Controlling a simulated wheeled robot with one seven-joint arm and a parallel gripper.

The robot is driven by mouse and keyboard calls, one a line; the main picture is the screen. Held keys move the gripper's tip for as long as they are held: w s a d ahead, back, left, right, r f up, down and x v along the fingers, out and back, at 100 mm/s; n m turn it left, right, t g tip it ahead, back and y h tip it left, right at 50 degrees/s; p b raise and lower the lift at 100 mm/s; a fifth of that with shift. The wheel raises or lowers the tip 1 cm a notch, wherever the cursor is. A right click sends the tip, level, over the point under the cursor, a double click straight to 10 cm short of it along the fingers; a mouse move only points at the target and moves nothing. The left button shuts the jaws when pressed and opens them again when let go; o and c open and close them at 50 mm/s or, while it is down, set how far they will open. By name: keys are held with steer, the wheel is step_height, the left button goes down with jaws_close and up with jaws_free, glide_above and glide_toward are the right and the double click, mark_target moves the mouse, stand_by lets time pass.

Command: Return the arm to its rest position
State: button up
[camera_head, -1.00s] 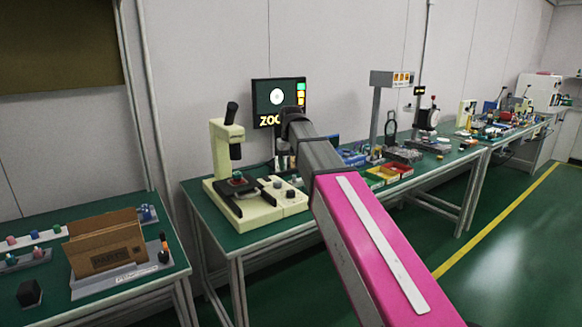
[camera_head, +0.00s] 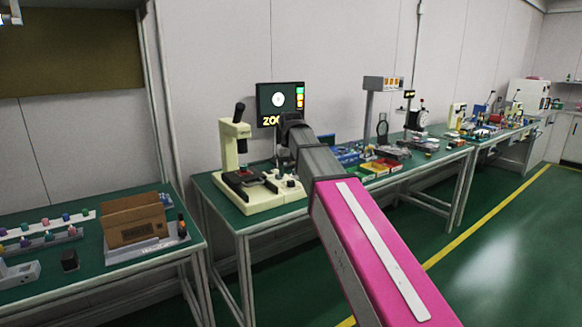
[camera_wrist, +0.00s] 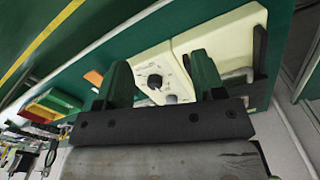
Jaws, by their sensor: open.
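My pink and grey arm (camera_head: 375,240) reaches from the lower right up toward the bench with the cream microscope (camera_head: 235,148). In the head view my gripper is not clearly visible near the arm's far end. In the wrist view my gripper (camera_wrist: 160,75) shows two green fingers standing apart on a dark bar, with nothing held between them. Beyond the fingers is a cream control box (camera_wrist: 158,65) with a dark knob. I cannot tell the exact distance between fingers and box.
The microscope bench (camera_head: 250,222) holds a monitor (camera_head: 280,102) and coloured bins (camera_head: 380,168). A left bench (camera_head: 150,265) carries a cardboard box (camera_head: 135,220). More benches run to the back right. Green floor (camera_head: 500,250) with a yellow line is clear at right.

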steer(key=s+d+f+m, duration=0.1)
steer(key=s+d+f, duration=0.5)
steer(key=f, duration=0.6)
steer(key=s+d+f+m, duration=0.1)
steer(key=s+d+f, duration=0.5)
steer(key=f, duration=0.6)
steer(key=s+d+f+m, duration=0.1)
steer(key=s+d+f, duration=0.5)
steer(key=f, duration=0.6)
steer(key=shift+s+d+f, duration=0.3)
steer(key=shift+d+f, duration=0.1)
steer(key=shift+d, duration=0.1)
